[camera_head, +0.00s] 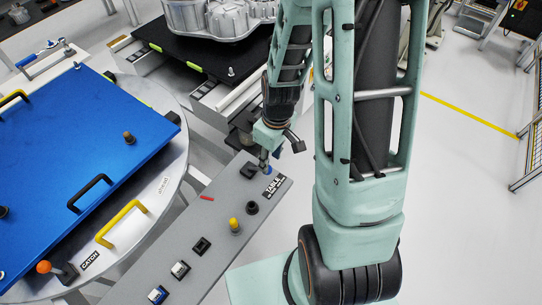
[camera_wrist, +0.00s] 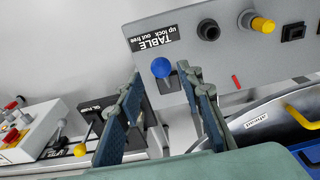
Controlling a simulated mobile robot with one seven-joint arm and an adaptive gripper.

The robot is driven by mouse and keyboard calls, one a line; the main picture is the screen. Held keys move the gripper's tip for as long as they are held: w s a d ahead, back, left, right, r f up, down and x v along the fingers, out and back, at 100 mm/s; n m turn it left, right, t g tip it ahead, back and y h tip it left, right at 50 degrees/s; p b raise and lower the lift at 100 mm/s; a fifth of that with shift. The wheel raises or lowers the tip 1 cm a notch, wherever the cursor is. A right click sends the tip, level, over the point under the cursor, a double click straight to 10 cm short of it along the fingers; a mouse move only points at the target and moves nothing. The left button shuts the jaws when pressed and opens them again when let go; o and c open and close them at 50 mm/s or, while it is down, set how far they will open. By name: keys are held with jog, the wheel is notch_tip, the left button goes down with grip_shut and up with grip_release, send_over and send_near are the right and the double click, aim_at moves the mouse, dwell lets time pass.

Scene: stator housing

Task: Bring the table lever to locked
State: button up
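The table lever has a blue ball knob (camera_head: 268,169) and stands at the far right end of the grey control panel (camera_head: 215,225), beside a black "TABLE" label (camera_head: 274,187). In the wrist view the blue knob (camera_wrist: 161,67) shows under the label (camera_wrist: 153,39), which reads "up lock, out free". My gripper (camera_head: 272,153) is just above this panel end and partly hides the lever. In the wrist view my gripper (camera_wrist: 163,80) is open, with its two blue-padded fingers apart and the knob seen between their tips. I cannot tell contact or the lever's exact position.
The panel also carries a yellow button (camera_head: 234,225), black knobs and switches. A blue plate (camera_head: 80,150) with handles lies on the round table at left, near an orange-knobbed catch lever (camera_head: 45,267). Open floor lies right.

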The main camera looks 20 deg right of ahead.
jog(key=shift+w+a+f+b, duration=0.1)
jog(key=shift+f+b, duration=0.8)
jog(key=shift+f, duration=0.45)
jog(key=shift+w+a+f+b, duration=0.1)
jog(key=shift+f+b, duration=0.75)
jog(key=shift+f, duration=0.45)
jog(key=shift+c, duration=0.6)
